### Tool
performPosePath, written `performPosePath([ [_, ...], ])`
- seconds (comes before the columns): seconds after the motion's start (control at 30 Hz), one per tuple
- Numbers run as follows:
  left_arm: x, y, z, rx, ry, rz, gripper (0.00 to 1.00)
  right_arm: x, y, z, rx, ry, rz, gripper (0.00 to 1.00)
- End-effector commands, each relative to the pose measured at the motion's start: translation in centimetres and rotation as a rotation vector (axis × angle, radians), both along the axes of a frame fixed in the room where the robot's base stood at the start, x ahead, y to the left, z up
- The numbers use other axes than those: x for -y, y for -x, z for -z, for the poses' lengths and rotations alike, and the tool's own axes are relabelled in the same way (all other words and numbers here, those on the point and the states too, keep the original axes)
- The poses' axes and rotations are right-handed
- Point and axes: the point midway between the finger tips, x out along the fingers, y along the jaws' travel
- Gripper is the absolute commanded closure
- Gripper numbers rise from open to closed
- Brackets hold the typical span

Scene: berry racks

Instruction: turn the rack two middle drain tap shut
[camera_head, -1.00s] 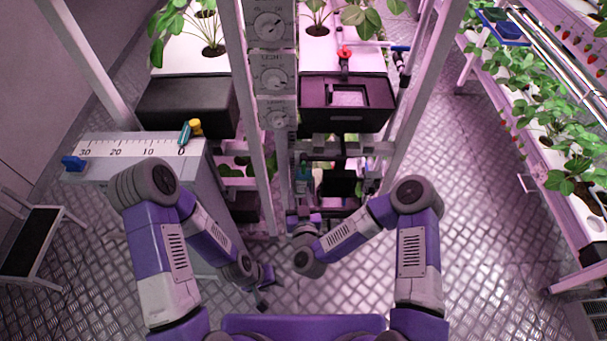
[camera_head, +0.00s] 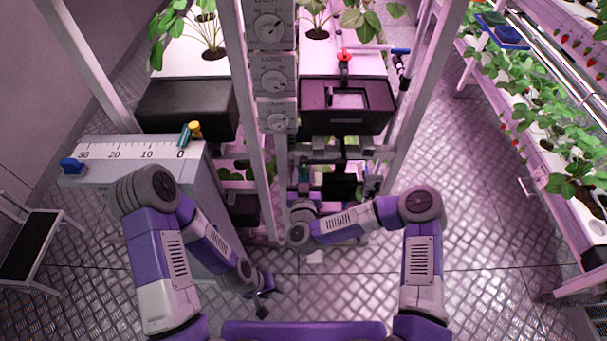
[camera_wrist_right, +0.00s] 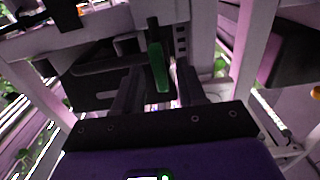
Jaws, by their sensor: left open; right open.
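A green lever handle (camera_wrist_right: 158,60) stands upright in the right wrist view, in front of dark pipework. It looks like a drain tap handle, but I cannot tell which rack level it belongs to. My right gripper (camera_wrist_right: 156,82) is open, its two dark fingers to either side of the handle's lower end. I see no clear contact, and the depth between them is uncertain. In the head view the right wrist reaches into the rack's lower part, its fingers hidden. My left gripper (camera_head: 262,300) is open and empty, low over the floor.
Rack posts (camera_head: 400,135) frame the right arm's space. A black tank (camera_head: 345,110) sits above it, with a red-handled tap (camera_head: 345,54) and a blue-handled one (camera_head: 400,50) higher up. A grey cabinet (camera_head: 135,210) stands left.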

Motion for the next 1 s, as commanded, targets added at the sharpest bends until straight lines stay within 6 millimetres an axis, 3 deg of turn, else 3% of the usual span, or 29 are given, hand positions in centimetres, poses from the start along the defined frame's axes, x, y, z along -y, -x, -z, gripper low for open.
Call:
performPosePath([
  [0.1, 0.0, 0.0, -0.02, 0.0, 0.0, 0.0, 0.57, -0.01, 0.02, -0.01, 0.0, 0.0, 0.0, 0.6],
  [0.37, 0.0, 0.0, -0.02, 0.0, 0.0, 0.0, 0.57, -0.02, 0.04, 0.0, 0.0, 0.0, 0.0, 0.99],
  [0.73, 0.0, 0.0, -0.02, 0.0, 0.0, 0.0, 0.57, 0.0, 0.05, -0.01, 0.0, -0.026, 0.0, 1.0],
  [1.0, 0.0, 0.0, 0.01, 0.0, 0.0, 0.0, 0.57, 0.08, 0.04, 0.0, 0.0, -0.168, 0.0, 1.0],
])
